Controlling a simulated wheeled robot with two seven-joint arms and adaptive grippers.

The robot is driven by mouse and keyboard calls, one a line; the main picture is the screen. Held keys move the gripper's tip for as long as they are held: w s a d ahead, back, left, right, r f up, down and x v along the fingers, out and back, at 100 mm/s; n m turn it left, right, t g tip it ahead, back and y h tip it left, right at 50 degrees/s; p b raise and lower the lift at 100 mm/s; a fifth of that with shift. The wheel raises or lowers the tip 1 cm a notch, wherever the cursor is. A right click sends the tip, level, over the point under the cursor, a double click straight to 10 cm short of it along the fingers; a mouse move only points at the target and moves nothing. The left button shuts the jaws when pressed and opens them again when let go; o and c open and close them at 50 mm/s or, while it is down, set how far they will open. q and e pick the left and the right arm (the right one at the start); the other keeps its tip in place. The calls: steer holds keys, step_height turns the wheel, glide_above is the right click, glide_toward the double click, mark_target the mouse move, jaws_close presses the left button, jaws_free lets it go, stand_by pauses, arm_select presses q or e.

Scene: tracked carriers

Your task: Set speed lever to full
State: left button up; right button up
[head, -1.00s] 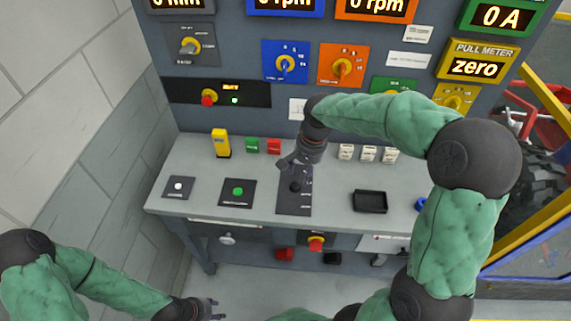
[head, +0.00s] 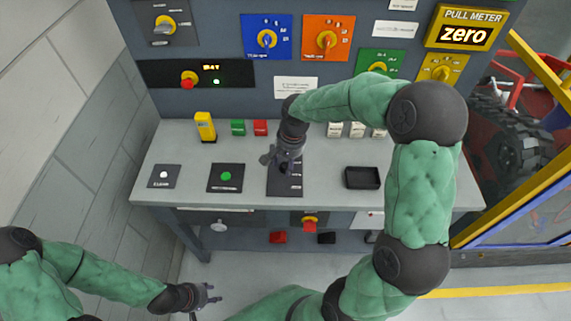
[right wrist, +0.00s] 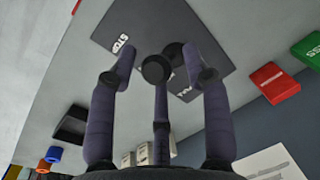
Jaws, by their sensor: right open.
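The speed lever's dark plate (head: 285,188) lies on the grey desk, in the middle of the head view. My right gripper (head: 283,163) is over the plate's far part and hides most of the lever there. In the right wrist view the plate (right wrist: 140,20) shows white lettering, one label reading like STOP. A round black knob (right wrist: 173,50) shows between the open fingers of my right gripper (right wrist: 161,58). I cannot tell whether the fingers touch it. My left gripper (head: 208,296) is empty and low at the front left, away from the desk, its fingers apart.
A green button (head: 226,175) and a white button (head: 164,174) sit left of the plate. A black tray (head: 362,178) is to the right. A yellow block (head: 205,126) stands behind. The dial panel rises at the back. A yellow-framed barrier is at the right.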

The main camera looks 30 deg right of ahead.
steer(key=shift+f, duration=0.15)
jaws_close()
